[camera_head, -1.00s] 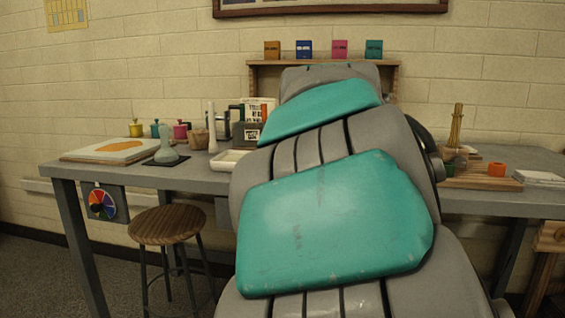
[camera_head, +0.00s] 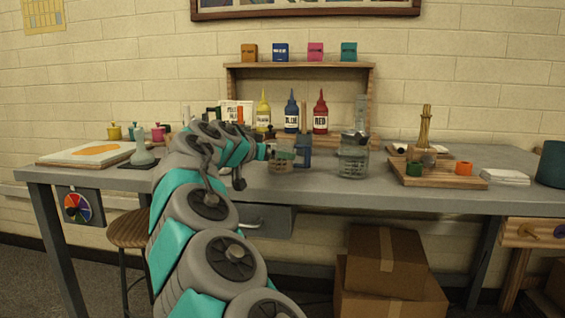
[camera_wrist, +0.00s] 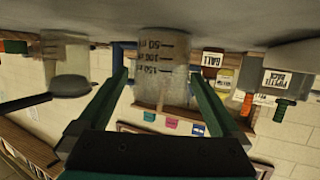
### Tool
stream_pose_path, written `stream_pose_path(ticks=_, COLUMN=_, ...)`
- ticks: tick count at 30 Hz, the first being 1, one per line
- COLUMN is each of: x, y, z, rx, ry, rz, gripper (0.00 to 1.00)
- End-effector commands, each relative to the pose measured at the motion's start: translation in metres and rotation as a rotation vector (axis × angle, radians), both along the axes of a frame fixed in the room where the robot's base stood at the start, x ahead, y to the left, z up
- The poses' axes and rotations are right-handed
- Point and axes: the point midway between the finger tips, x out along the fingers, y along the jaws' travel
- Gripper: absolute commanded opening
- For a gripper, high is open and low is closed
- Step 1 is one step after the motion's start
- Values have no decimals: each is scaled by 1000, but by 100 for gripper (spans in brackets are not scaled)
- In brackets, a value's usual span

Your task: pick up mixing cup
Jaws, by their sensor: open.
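The mixing cup (camera_wrist: 162,66) is a clear cup with dark volume marks, upside down in the wrist view. In the head view the cup (camera_head: 281,163) stands on the grey table at the end of my arm. My gripper (camera_wrist: 158,84) is open, with one green finger on each side of the cup in the picture. I cannot tell whether the fingers touch it. In the head view my gripper (camera_head: 284,152) partly covers the cup.
A larger glass jar (camera_head: 353,162) with a dark item at its top stands to the right. Yellow (camera_head: 263,117), blue (camera_head: 291,117) and red (camera_head: 320,117) bottles stand behind. A wooden board (camera_head: 425,178) with small pots lies farther right. The table front between jar and board is clear.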

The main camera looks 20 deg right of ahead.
Motion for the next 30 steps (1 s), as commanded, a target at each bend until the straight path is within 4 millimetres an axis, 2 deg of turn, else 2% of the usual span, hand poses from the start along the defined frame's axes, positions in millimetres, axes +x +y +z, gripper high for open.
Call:
stream_pose_path(ticks=10, x=25, y=-34, z=-8, rx=0, ry=2, rz=1, gripper=100)
stream_pose_path(ticks=20, x=28, y=-39, z=-10, rx=0, ry=0, rz=2, gripper=100)
stream_pose_path(ticks=30, x=28, y=-38, z=-10, rx=0, ry=0, rz=2, gripper=63)
